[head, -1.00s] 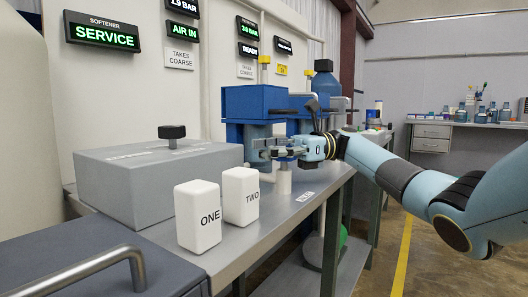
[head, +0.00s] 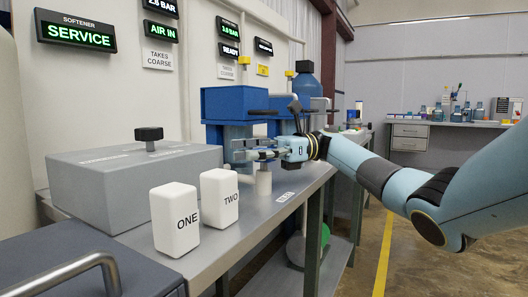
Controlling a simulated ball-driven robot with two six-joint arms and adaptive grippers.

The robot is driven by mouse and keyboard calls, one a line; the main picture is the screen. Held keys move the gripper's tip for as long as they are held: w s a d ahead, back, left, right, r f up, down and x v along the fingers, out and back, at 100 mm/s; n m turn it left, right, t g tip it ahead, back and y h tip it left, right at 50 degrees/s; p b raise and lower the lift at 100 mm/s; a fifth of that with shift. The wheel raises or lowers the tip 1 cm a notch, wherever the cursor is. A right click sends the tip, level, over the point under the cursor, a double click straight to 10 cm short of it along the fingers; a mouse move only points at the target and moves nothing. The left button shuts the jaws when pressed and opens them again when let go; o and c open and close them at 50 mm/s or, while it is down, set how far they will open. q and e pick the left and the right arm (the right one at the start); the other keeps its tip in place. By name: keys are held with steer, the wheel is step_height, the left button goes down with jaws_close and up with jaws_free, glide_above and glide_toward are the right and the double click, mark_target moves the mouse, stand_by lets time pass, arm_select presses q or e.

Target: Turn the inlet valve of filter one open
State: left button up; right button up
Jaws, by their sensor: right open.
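A blue filter housing (head: 234,103) with a square head stands on the bench against the wall, with more blue filter units behind it. I cannot tell by a label which one is filter one. A thin dark lever (head: 262,112) shows at the front of the nearest head; whether it is the inlet valve is unclear. My right gripper (head: 250,154) is open, in front of the nearest filter's lower body, above a short white post (head: 263,183). Its fingers overlap the filter in the view, so I cannot tell whether they touch anything. My left gripper is out of view.
White blocks marked ONE (head: 175,220) and TWO (head: 219,198) stand on the bench (head: 225,232). A grey box (head: 130,180) with a black knob is behind them. A lit SERVICE display (head: 77,33) hangs above. Open floor lies right of the bench.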

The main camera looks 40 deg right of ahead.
steer(key=d, duration=0.3)
steer(key=s+d, duration=0.1)
steer(key=d, duration=0.3)
steer(key=s+d, duration=0.1)
steer(key=d, duration=0.3)
steer(key=shift+s+d, duration=0.1)
steer(key=shift+d, duration=0.1)
steer(key=shift+o, duration=0.2)
